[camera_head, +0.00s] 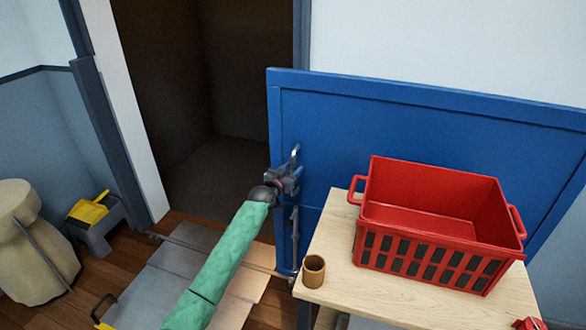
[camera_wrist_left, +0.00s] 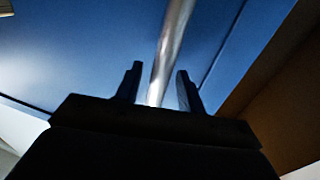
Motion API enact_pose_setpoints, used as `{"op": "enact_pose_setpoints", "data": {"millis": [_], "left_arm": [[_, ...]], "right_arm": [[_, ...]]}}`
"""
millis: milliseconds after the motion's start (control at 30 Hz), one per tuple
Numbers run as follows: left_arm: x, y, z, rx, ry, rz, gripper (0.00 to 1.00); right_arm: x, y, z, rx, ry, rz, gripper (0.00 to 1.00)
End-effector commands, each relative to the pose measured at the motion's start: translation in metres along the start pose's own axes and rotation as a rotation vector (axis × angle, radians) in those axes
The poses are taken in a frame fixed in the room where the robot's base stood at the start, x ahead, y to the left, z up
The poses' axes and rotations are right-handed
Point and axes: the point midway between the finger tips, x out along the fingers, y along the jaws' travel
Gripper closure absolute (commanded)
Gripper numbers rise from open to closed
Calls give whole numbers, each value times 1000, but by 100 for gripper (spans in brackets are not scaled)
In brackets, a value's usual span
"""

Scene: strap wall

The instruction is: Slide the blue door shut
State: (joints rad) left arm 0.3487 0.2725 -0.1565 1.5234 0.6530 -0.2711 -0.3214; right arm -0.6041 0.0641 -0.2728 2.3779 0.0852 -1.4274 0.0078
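The blue door (camera_head: 430,120) stands to the right of the dark doorway, which is open. A metal bar handle (camera_head: 295,222) runs upright along the door's left edge. My left gripper (camera_head: 290,180), at the end of a green-sleeved arm, is at the upper part of the handle. In the left wrist view, my left gripper's fingers (camera_wrist_left: 159,72) stand open on either side of the handle bar (camera_wrist_left: 171,45), with gaps visible beside it. The blue door (camera_wrist_left: 100,50) fills the background there. My right gripper is out of view.
A wooden table (camera_head: 340,285) stands in front of the door, bearing a red crate (camera_head: 437,257) and a brown cup (camera_head: 314,271). Grey flat panels (camera_head: 165,290) lie on the floor. A grey stool (camera_head: 97,228) and beige sack-like object (camera_head: 30,255) stand left.

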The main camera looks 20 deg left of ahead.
Motion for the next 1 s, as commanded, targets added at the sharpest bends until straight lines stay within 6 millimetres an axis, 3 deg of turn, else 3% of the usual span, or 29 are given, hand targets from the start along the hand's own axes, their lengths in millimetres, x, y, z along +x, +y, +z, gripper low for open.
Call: {"op": "enact_pose_setpoints", "data": {"millis": [400,600,1000], "left_arm": [[8,0,0,0,-1,0,61],[8,0,0,0,-1,0,98],[6,-9,2,4,-1,-1,100]], "right_arm": [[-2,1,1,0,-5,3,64],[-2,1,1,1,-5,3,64],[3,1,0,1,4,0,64]]}}
